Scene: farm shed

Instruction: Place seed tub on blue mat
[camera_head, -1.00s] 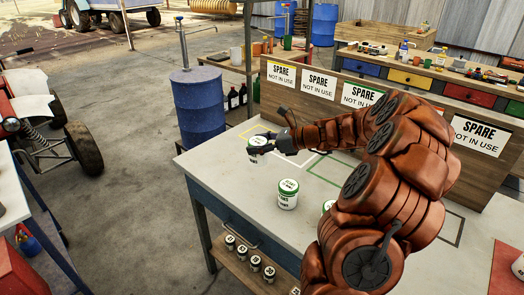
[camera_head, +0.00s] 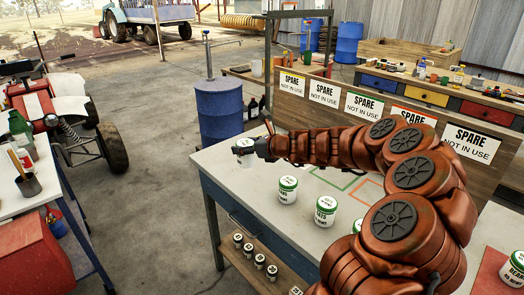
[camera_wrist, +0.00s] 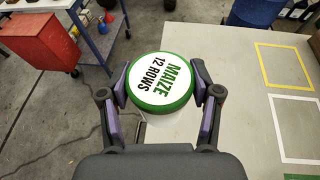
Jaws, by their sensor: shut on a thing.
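My gripper (camera_wrist: 160,92) is shut on a white seed tub with a green lid; the lid (camera_wrist: 162,82) reads "MAIZE 12 ROWS". In the head view the held tub (camera_head: 244,159) is upright, with my gripper (camera_head: 249,148) at its right side, near the far left edge of the grey table (camera_head: 235,185). In the wrist view the tub overlaps the table's edge and the floor; its height above them is hard to tell. Similar tubs stand on the table, one (camera_head: 287,190) nearer the middle and another (camera_head: 325,212) to its right. I see no blue mat.
Coloured outlines mark the tabletop, including yellow (camera_wrist: 282,66) and white (camera_wrist: 297,128) ones. Small tins (camera_head: 260,261) stand on the lower shelf. A red mat (camera_head: 496,268) with a tub lies at right. My arm hides part of the table. A workbench (camera_head: 55,205) stands at left.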

